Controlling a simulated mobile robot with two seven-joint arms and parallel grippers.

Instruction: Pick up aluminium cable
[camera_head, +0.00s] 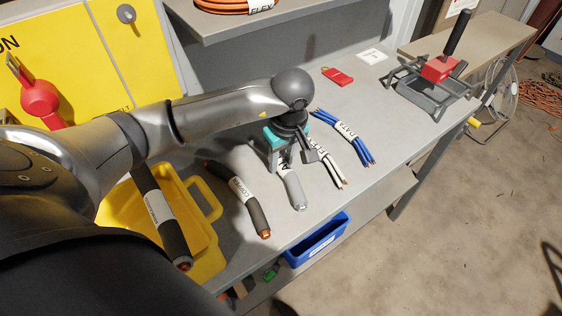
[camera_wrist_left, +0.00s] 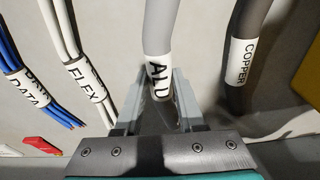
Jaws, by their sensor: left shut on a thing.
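The aluminium cable (camera_head: 293,190) is a short, thick grey piece with a white label, at the middle of the grey workbench. In the left wrist view the cable (camera_wrist_left: 170,25) shows the letters "ALU" on its label. My left gripper (camera_head: 287,160) comes down over its far part from above. In the left wrist view the two fingers of this gripper (camera_wrist_left: 157,100) are shut on the cable at its label, one on each side. I cannot tell whether the cable is clear of the bench. My right gripper is not in view.
The copper cable (camera_head: 243,198) lies left of it. White flex cables (camera_head: 331,165) and blue data cables (camera_head: 343,137) lie right. A dark labelled cable (camera_head: 162,215) is over a yellow tray (camera_head: 208,196). A blue bin (camera_head: 318,240) sits below the front edge. A red-and-grey tool (camera_head: 438,69) stands far right.

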